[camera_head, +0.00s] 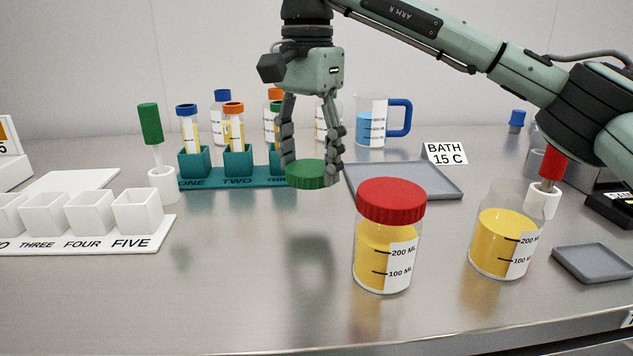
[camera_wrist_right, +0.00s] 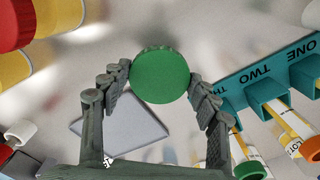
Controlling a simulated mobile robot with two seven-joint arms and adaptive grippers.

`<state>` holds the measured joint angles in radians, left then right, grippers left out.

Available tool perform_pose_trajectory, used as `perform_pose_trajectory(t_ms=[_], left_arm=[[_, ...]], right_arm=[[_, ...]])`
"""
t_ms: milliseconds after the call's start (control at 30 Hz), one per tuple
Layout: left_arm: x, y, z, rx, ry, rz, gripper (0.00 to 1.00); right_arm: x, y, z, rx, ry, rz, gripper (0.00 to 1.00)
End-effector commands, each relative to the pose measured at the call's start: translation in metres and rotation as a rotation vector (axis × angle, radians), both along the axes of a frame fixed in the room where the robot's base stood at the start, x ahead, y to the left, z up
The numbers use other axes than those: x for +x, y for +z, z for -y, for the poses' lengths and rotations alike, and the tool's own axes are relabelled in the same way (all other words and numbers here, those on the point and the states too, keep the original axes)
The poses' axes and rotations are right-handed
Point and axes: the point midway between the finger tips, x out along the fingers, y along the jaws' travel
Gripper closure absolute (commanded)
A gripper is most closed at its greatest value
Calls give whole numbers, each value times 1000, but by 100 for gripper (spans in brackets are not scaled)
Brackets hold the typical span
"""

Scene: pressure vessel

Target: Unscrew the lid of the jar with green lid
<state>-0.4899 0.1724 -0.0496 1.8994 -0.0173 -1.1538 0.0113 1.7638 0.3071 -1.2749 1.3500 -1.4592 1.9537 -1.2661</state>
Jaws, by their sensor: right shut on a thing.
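My right gripper (camera_head: 312,166) is shut on a round green lid (camera_head: 309,175) and holds it in the air above the table, in front of the teal tube rack. In the right wrist view the green lid (camera_wrist_right: 161,76) sits between the two fingertips, with no jar attached to it. An open jar (camera_head: 501,243) of yellow liquid with no lid stands upright on the table at the right. A jar with a red lid (camera_head: 390,202) stands to the left of it, nearer the lifted lid. My left gripper is not in view.
A teal rack (camera_head: 220,180) with several capped tubes stands behind the lid. A grey tray (camera_head: 425,188) marked BATH 15 C and a blue-handled beaker (camera_head: 372,122) are behind. White cups (camera_head: 138,212) stand at left. The table's front middle is clear.

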Motion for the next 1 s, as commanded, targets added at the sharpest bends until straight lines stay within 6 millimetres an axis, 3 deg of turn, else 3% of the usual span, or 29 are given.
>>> perform_pose_trajectory(t_ms=[200, 367, 567, 967, 1000], left_arm=[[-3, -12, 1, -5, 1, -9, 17], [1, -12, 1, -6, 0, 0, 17], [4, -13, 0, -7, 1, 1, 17], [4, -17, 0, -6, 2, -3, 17], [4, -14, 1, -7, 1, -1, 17]], right_arm=[[22, -15, 13, 1, 0, -1, 74], [24, -27, 14, 0, 2, 0, 74], [24, -54, 15, 1, 1, -1, 74], [24, -61, 14, 1, 1, 1, 74], [24, -60, 14, 1, 1, 1, 34]])
